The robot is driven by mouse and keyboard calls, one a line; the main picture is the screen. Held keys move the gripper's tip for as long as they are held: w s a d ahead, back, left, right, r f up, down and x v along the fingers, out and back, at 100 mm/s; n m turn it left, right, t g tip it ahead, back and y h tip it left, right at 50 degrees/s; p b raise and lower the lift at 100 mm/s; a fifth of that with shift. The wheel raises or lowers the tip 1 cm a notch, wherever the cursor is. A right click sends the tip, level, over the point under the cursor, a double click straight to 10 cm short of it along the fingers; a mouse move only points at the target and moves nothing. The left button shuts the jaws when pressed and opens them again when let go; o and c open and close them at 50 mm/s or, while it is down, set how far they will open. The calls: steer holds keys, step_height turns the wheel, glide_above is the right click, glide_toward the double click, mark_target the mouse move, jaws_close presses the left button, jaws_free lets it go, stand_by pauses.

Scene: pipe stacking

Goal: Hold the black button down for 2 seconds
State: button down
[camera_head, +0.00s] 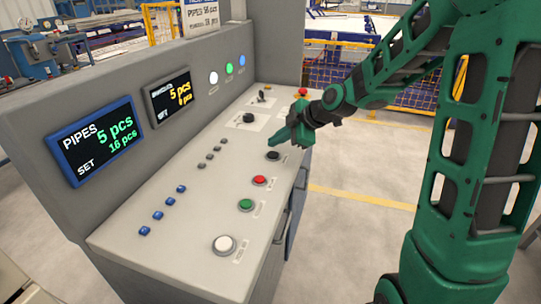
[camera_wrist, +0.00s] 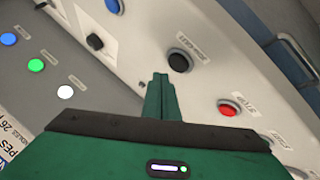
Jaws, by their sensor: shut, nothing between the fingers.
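The black button (camera_head: 273,155) is a round push button on the sloped top of the grey control console. It also shows in the wrist view (camera_wrist: 179,61), just above and slightly right of my fingertips in the picture. My gripper (camera_head: 276,138) is green, with its fingers shut and nothing between them. In the wrist view my gripper (camera_wrist: 160,78) hovers near the black button, and the button stands clear of the fingertips in that picture. I cannot tell the exact height of the fingertips above the panel.
A red button (camera_head: 260,180), a green button (camera_head: 246,204) and a white button (camera_head: 224,244) line up nearer the front. A black knob (camera_head: 249,117) sits on a white plate behind. Two displays (camera_head: 97,140) stand on the upright panel. A red mushroom button (camera_head: 302,92) is at the far end.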

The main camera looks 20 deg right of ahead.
mark_target(276, 155)
steer(key=shift+f, duration=0.55)
steer(key=shift+s+f, duration=0.15)
steer(key=shift+f, duration=0.6)
stand_by(4.0)
steer(key=shift+r, duration=0.2)
stand_by(0.8)
steer(key=shift+r, duration=0.65)
steer(key=shift+r, duration=2.5)
